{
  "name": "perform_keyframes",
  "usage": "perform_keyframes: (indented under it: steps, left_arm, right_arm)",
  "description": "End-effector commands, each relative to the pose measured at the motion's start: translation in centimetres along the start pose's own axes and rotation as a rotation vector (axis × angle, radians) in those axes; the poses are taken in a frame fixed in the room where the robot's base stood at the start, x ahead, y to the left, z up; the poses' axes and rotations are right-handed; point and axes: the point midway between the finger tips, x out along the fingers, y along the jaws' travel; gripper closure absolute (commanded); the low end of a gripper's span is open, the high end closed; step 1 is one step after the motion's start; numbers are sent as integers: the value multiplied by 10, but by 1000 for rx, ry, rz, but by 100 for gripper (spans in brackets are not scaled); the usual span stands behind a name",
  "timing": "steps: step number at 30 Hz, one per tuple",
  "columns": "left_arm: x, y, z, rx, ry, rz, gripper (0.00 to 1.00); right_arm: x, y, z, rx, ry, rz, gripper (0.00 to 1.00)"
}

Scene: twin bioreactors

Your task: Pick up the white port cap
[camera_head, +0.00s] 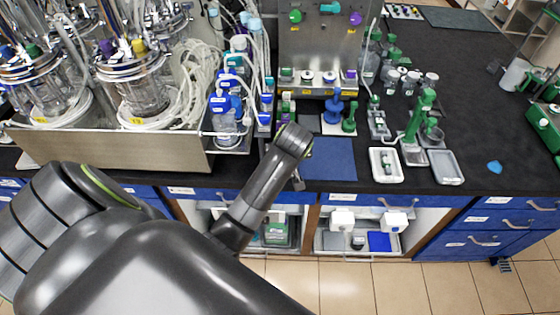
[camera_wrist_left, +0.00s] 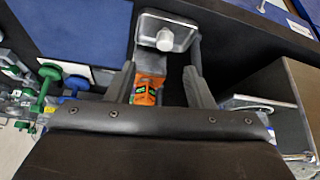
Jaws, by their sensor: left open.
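The white port cap (camera_wrist_left: 165,40) sits in a small metal tray (camera_wrist_left: 149,24) at the top middle of the left wrist view. I cannot pick it out in the head view, where my arm covers part of the bench. My left gripper (camera_wrist_left: 159,68) is open, with one finger on each side below the tray in the picture. The cap lies beyond the fingertips, between their lines, and is not held. An orange item with a green label (camera_wrist_left: 146,90) shows between the fingers. My right gripper is not in view.
A blue mat (camera_head: 331,158) lies beside my arm. White (camera_head: 386,165) and grey (camera_head: 446,167) trays and green tools (camera_head: 426,99) stand to its right. The bioreactor bench (camera_head: 110,150) is at the left. The black bench top at the far right is mostly clear.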

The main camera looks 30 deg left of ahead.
Motion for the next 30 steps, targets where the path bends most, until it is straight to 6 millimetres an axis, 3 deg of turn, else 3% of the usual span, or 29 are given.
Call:
perform_keyframes:
  steps: [4,14,22,30]
  left_arm:
    - [20,-1,0,1,-2,-3,52]
    - [39,-3,1,1,-2,-2,52]
    - [72,-8,3,1,-1,-2,52]
    - [84,-7,4,0,0,1,52]
  right_arm:
    - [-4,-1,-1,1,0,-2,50]
    - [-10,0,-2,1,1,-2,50]
    - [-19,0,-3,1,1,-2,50]
    - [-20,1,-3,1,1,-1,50]
